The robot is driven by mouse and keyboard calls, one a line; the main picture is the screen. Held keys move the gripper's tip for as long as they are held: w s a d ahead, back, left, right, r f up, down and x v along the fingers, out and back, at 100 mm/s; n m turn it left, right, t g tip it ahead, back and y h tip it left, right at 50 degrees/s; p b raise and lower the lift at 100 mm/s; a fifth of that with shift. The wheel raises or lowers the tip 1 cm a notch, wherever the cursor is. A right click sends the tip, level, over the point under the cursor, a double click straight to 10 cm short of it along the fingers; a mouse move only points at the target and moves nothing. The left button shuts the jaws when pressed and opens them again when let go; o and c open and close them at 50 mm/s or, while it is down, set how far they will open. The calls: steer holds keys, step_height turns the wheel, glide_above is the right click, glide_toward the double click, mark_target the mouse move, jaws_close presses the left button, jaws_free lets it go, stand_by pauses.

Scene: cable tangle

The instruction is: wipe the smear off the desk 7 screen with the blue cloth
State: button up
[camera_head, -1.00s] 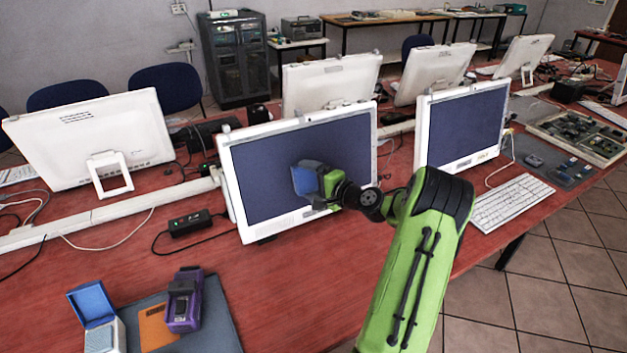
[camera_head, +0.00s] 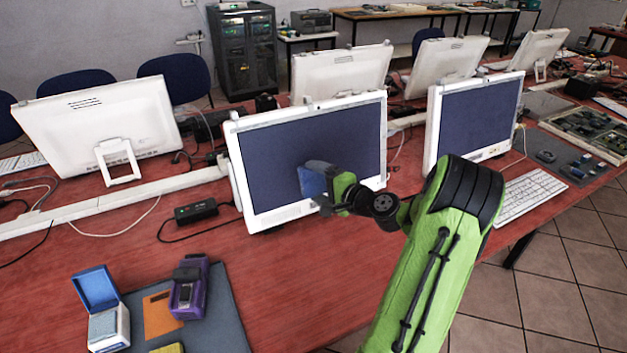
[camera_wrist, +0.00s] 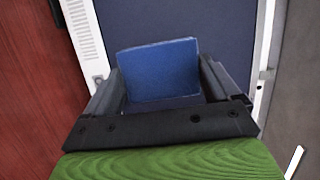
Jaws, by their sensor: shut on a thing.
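My gripper (camera_head: 322,186) is shut on the blue cloth (camera_head: 311,183), a flat folded pad. In the wrist view the cloth (camera_wrist: 160,70) sits between the two dark fingers of my gripper (camera_wrist: 160,85). The cloth is in front of the lower middle of a white-framed screen (camera_head: 262,160) at the centre of the head view. Whether it touches the glass I cannot tell. The dark blue glass also shows in the wrist view (camera_wrist: 220,30). I see no smear on the part in view; the cloth and gripper hide some of it. No desk number is readable.
A second white-framed monitor (camera_head: 478,115) stands to the right, with a keyboard (camera_head: 528,197) before it. A grey mat (camera_head: 225,325) at the front left holds a purple device (camera_head: 189,287) and an open blue-lidded box (camera_head: 107,325). A black adapter (camera_head: 196,211) lies left of the screen.

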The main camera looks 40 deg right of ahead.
steer(key=shift+s+a+r, duration=0.15)
steer(key=shift+s, duration=0.4)
steer(key=shift+s+a+r, duration=0.2)
steer(key=shift+s+a, duration=0.05)
steer(key=shift+s, duration=0.5)
steer(key=shift+s+a+r, duration=0.15)
steer(key=shift+s+a, duration=0.05)
steer(key=shift+s, duration=0.5)
